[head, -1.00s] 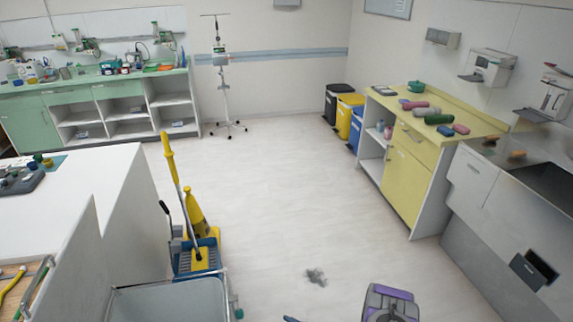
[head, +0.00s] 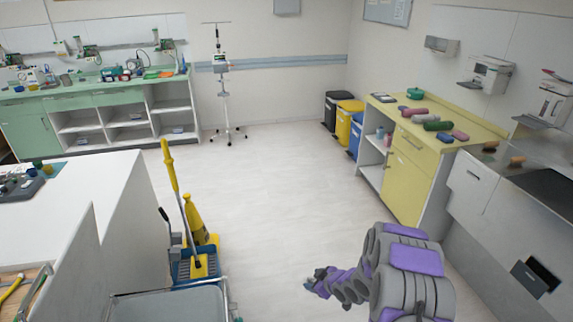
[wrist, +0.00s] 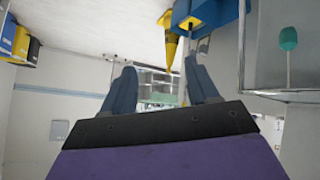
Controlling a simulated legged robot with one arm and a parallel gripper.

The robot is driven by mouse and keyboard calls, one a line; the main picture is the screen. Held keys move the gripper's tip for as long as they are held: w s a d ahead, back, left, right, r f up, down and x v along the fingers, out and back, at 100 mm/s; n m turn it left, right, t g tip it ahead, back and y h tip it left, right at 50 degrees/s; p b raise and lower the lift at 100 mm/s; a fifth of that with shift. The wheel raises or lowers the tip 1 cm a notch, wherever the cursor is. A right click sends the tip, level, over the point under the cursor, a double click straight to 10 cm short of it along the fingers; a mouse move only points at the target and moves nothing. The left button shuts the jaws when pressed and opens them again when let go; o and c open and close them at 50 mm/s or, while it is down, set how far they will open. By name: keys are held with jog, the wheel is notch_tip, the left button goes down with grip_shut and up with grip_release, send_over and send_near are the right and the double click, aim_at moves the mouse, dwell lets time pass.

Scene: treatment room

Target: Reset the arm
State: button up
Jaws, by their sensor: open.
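My arm, grey with purple panels, reaches out from the lower right over the floor in the head view. My gripper (head: 312,281) is at its far end, small and partly hidden by the arm links. In the wrist view, where the room appears upside down, my gripper (wrist: 163,82) shows two blue-grey fingers spread apart with nothing between them. The gripper is open and empty.
A mop bucket (head: 186,267) with yellow handle and a grey cart (head: 160,303) stand left of my arm. A yellow cabinet (head: 408,185) and sink counter (head: 475,200) line the right. Bins (head: 338,107) stand behind. The middle floor (head: 270,185) is clear.

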jog(key=s+d+r+m+g+h, duration=0.1)
jog(key=d+r+h, duration=0.15)
jog(key=r, duration=0.35)
jog(key=s+d+r+m+h, duration=0.1)
jog(key=s+d+r, duration=0.15)
jog(key=r, duration=0.25)
jog(key=s+d+r+m+g+h, duration=0.1)
jog(key=s+d+r+m+g, duration=0.1)
jog(key=s+r, duration=0.7)
jog(key=s+d+r+m+g+h, duration=0.1)
jog(key=s+r+m+g+h, duration=0.1)
jog(key=s+r, duration=0.6)
jog(key=s+m+g, duration=0.1)
jog(key=s+m, duration=0.1)
jog(key=s, duration=0.3)
jog(key=shift+s+d+r, duration=0.35)
jog(key=shift+s, duration=0.05)
jog(key=s+a+r+m+g, duration=0.1)
jog(key=s, duration=0.5)
jog(key=s+a+r+m+g+y, duration=0.1)
jog(key=s+a+r, duration=0.1)
jog(key=s, duration=0.5)
jog(key=s+a+r+g, duration=0.1)
jog(key=s+r, duration=0.1)
jog(key=s, duration=0.5)
jog(key=shift+s+a+m, duration=0.1)
jog(key=shift+a+m, duration=0.3)
jog(key=shift+c, duration=0.3)
